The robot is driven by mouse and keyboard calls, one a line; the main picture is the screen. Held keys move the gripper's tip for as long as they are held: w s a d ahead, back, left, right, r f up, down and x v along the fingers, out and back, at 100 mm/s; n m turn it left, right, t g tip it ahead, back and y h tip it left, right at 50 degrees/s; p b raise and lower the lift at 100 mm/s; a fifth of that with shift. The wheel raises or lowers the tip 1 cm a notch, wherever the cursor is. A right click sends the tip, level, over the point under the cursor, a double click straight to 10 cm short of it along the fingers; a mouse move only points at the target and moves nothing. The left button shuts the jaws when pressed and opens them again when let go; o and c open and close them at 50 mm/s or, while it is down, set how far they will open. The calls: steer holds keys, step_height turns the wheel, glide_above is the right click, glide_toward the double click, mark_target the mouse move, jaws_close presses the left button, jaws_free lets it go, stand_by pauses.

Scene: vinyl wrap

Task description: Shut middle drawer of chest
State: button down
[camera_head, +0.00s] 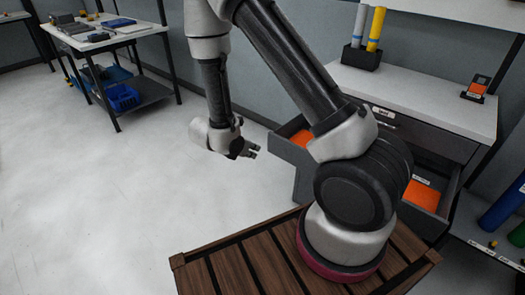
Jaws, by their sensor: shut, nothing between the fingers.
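The chest (437,102) stands at the right against the wall, with a pale top. Its upper drawer (430,141) looks closed. Below it a drawer stands pulled out (287,163), with orange contents (425,195) showing on both sides of my arm. My arm hides the middle of this drawer and much of the chest, so I cannot see the lower part well. My gripper (254,151) is shut and empty, in front of the open drawer, just left of its front panel in the picture and apparently apart from it.
A workbench (105,35) with a blue bin (121,97) stands at the upper left. The floor at left is clear.

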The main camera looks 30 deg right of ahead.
glide_toward(278, 153)
step_height(278, 153, down, 3)
steer(key=a, duration=0.1)
steer(key=shift+w+d+f, duration=0.1)
steer(key=shift+w+d, duration=0.1)
steer(key=shift+d, duration=0.45)
steer(key=shift+w+d+f, duration=0.1)
steer(key=shift+w+d, duration=0.15)
steer(key=shift+d, duration=0.4)
steer(key=shift+w+d+f, duration=0.1)
steer(key=shift+w+d, duration=0.1)
steer(key=shift+d, duration=0.4)
steer(key=shift+d, duration=0.1)
steer(key=w+d, duration=0.3)
steer(key=d, duration=0.6)
steer(key=w+d, duration=0.4)
steer(key=d, duration=0.5)
steer(key=w+d, duration=0.4)
steer(key=d, duration=0.5)
steer(key=shift+w+d, duration=0.25)
steer(key=shift+d, duration=0.05)
steer(key=shift+w+d, duration=0.25)
steer(key=shift+d, duration=0.35)
steer(key=shift+w+d+r, duration=0.1)
steer(key=shift+d, duration=0.1)
steer(key=shift+d, duration=0.1)
